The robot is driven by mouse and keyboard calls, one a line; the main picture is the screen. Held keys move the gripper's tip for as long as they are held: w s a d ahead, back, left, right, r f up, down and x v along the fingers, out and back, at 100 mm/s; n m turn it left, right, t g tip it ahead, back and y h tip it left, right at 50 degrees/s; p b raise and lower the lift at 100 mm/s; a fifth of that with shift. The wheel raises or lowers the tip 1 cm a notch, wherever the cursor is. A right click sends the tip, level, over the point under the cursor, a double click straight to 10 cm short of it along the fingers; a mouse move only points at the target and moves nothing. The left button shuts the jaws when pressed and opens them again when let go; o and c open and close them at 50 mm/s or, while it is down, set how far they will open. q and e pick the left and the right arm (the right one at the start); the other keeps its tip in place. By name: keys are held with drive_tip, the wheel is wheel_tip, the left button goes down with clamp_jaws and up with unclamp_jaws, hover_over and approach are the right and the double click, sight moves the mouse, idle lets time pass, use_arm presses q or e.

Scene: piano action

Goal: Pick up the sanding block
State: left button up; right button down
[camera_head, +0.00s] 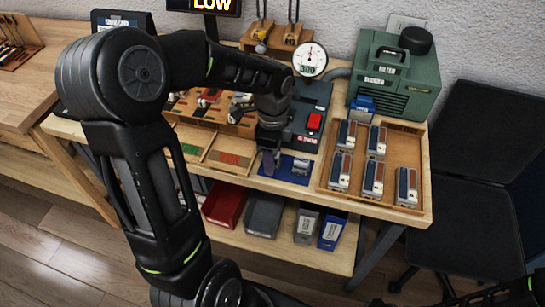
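My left arm comes in from the left and reaches over the workbench. My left gripper (269,146) points down at the bench's front part, by the left end of a blue mat (267,182). A small purple-grey block-like piece (268,164) shows at its fingertips; it may be the sanding block, but I cannot tell whether it is held or only behind the fingers. A small grey and white object (301,167) sits on the mat, right of the gripper. My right gripper is out of view; only part of my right arm shows at the bottom right.
A wooden tray (325,190) with several upright blue, white and brown pieces stands to the right. A green filter machine (395,80), a dial gauge (310,59) and a dark unit with a red button (314,122) stand behind. A black chair (465,215) is at right.

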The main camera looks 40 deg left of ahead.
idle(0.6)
use_arm(q)
clamp_jaws()
idle(0.4)
